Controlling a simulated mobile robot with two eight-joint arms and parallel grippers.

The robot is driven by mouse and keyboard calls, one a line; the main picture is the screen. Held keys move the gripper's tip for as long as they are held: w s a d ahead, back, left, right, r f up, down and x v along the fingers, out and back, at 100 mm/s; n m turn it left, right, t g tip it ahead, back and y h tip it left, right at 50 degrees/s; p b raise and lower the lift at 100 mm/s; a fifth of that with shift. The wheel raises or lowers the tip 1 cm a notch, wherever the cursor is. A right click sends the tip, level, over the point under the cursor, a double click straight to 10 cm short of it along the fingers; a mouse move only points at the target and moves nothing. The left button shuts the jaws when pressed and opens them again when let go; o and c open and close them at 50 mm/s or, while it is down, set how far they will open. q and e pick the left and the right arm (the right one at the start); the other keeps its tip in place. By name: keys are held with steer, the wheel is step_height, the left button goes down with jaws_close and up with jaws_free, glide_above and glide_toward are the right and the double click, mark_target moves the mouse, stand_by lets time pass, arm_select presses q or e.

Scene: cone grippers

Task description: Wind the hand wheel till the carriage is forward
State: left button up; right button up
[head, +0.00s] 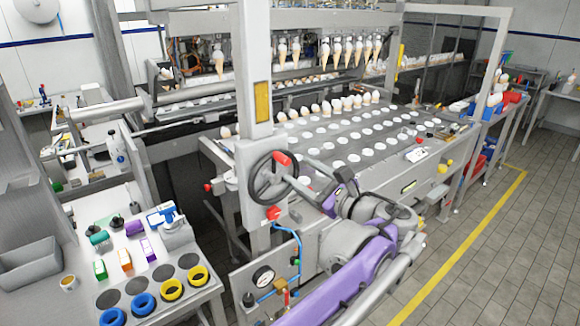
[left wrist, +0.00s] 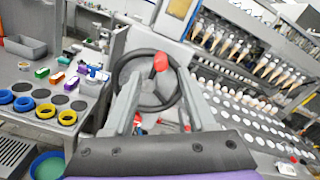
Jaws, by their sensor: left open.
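The dark hand wheel (head: 253,178) stands on the post at the machine's near corner. Its red handle (head: 283,158) is at the upper right of the rim in the head view. My left gripper (head: 300,180) is just right of the wheel. In the left wrist view its open fingers (left wrist: 159,76) point at the wheel (left wrist: 145,52), with the red handle (left wrist: 160,62) between and beyond the tips. I cannot tell whether they touch it. A row of cones (head: 337,53) hangs under the machine's overhead bar. I cannot tell which part is the carriage. My right gripper is out of view.
The machine bed (head: 350,135) holds rows of white discs. A pressure gauge (head: 263,276) and blue hose sit below the wheel. A side table (head: 75,290) at left carries coloured rings and small boxes. The tiled floor (head: 500,260) at right is clear.

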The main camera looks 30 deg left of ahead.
arm_select(q)
steer(key=shift+v, duration=2.4)
